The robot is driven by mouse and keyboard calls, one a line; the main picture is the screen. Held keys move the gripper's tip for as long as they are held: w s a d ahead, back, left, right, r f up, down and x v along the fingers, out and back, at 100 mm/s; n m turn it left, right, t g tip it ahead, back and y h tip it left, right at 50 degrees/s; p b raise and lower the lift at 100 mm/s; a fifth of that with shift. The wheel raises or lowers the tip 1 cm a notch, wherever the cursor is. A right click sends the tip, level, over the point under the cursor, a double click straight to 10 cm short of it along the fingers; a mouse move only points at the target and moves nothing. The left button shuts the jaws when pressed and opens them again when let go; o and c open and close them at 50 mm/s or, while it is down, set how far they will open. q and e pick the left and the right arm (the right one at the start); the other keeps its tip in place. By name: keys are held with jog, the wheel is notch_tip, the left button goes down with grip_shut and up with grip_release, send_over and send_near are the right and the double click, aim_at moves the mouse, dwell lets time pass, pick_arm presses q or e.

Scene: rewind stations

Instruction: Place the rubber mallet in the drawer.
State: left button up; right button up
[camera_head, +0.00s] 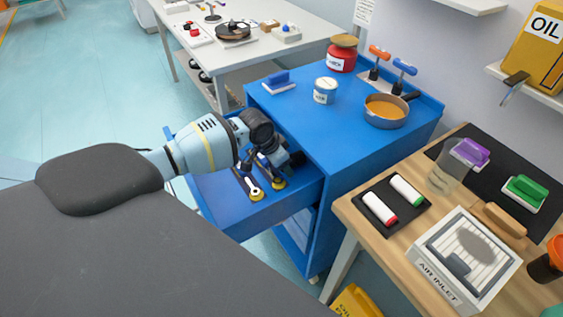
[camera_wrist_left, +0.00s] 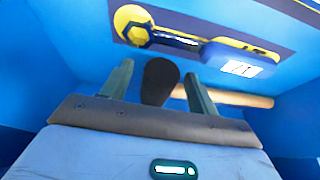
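The blue drawer (camera_head: 270,216) is pulled out of the blue cabinet. My left gripper (camera_head: 278,166) reaches down into it. In the left wrist view, the gripper's two fingers (camera_wrist_left: 158,70) are spread apart. The rubber mallet shows there as a dark rounded head (camera_wrist_left: 158,84) between the fingers, with visible gaps on both sides. Its pale wooden handle (camera_wrist_left: 240,99) runs off to the right, partly hidden behind a finger. The mallet appears to be inside the drawer; whether it touches the floor is unclear. My right gripper is not in view.
Tools with yellow rings (camera_head: 256,192) lie in the drawer, and a yellow-and-blue tool (camera_wrist_left: 240,57) lies beyond the fingers. The cabinet top holds a pan (camera_head: 386,112), a white tub (camera_head: 325,91) and a red pot (camera_head: 342,58). A wooden bench (camera_head: 350,212) stands at right.

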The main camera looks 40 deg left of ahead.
pick_arm(q)
jog(key=shift+a+r, duration=0.1)
jog(key=shift+r, duration=0.4)
jog(key=p+v, duration=0.2)
jog(key=v, duration=0.9)
jog(key=shift+s, duration=0.2)
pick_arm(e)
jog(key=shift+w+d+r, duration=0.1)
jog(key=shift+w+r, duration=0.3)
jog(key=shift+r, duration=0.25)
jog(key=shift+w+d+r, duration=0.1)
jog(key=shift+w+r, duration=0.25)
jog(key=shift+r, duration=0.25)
pick_arm(q)
jog(key=shift+r, duration=0.1)
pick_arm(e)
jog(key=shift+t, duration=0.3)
